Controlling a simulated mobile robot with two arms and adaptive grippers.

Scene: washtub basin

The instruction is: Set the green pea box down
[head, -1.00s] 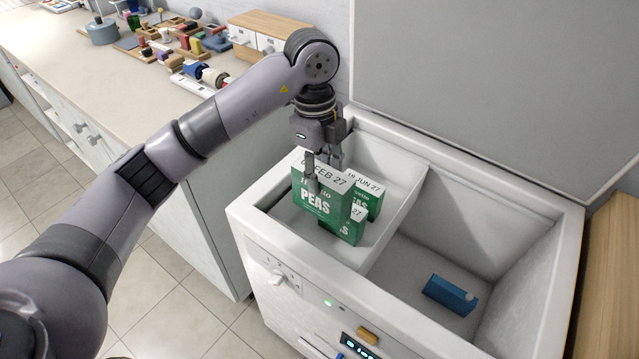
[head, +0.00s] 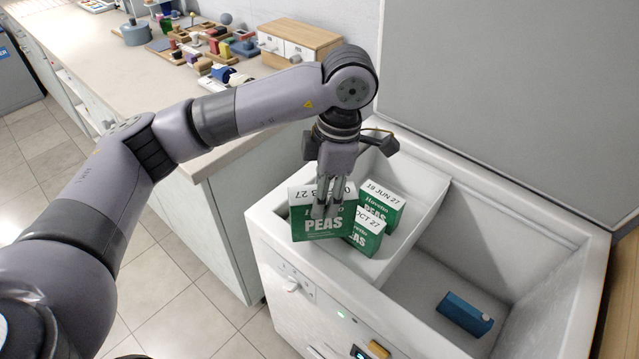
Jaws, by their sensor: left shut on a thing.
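My left gripper (head: 328,205) is shut on a green pea box (head: 308,224) with a white top strip, whose date is partly covered by the fingers. The held box is over the left compartment (head: 432,226) of the white basin, near its front left rim. Two more green pea boxes stand in that compartment, just right of the held one: one marked 19 JUN 27 (head: 384,205) and one marked OCT 27 (head: 368,236). The held box partly hides the OCT box. I cannot tell whether the held box touches the compartment floor. My right gripper is not in view.
A blue box (head: 465,314) lies in the deeper right compartment of the basin (head: 500,232). A grey raised lid (head: 520,90) stands behind. A counter (head: 165,90) at the left holds small coloured items and a wooden drawer box (head: 300,40).

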